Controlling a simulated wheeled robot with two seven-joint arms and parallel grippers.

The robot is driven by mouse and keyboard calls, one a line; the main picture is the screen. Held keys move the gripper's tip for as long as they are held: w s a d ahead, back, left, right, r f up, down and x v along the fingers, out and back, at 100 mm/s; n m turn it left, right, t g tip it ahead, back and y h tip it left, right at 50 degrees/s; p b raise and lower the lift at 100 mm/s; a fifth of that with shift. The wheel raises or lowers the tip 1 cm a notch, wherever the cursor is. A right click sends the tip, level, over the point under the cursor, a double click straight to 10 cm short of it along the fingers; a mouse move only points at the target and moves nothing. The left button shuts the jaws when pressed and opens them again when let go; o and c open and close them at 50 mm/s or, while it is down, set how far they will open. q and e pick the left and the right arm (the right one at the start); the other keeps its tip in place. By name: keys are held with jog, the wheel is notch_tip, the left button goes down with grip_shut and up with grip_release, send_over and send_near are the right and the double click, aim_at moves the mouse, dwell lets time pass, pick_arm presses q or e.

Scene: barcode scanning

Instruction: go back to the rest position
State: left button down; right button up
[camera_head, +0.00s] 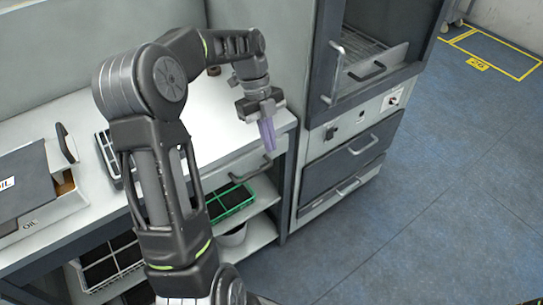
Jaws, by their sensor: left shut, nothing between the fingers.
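My left arm rises from the bottom of the head view and bends over to the right. My left gripper (267,125) points down above the right end of the white counter (215,135), near its front edge. Its purple-tinted fingers are shut together with nothing between them. My right gripper is not in view.
A dark cabinet (345,165) with drawers and handles stands right of the counter. A box marked OIL (70,195) is at the left. A green tray (232,200) sits on the shelf below the counter. The blue floor (450,190) at right is clear.

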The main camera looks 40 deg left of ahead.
pick_arm(q)
jog(key=shift+w+a+r, duration=0.1)
jog(key=shift+r, duration=0.2)
dwell(0.4)
jog(key=s+d+f+n, duration=0.1)
jog(key=d+f+n, duration=1)
jog(key=d+f, duration=0.9)
jog(key=s+d+f+n+t, duration=0.1)
jog(key=s+d+f+n, duration=0.4)
jog(key=s, duration=0.3)
jog(key=s+d+f+n, duration=0.5)
jog(key=s+f+n, duration=0.1)
jog(key=s+n, duration=0.1)
jog(key=shift+s+d+f+t, duration=0.25)
jog(key=shift+s+f+t, duration=0.1)
jog(key=shift+t, duration=0.05)
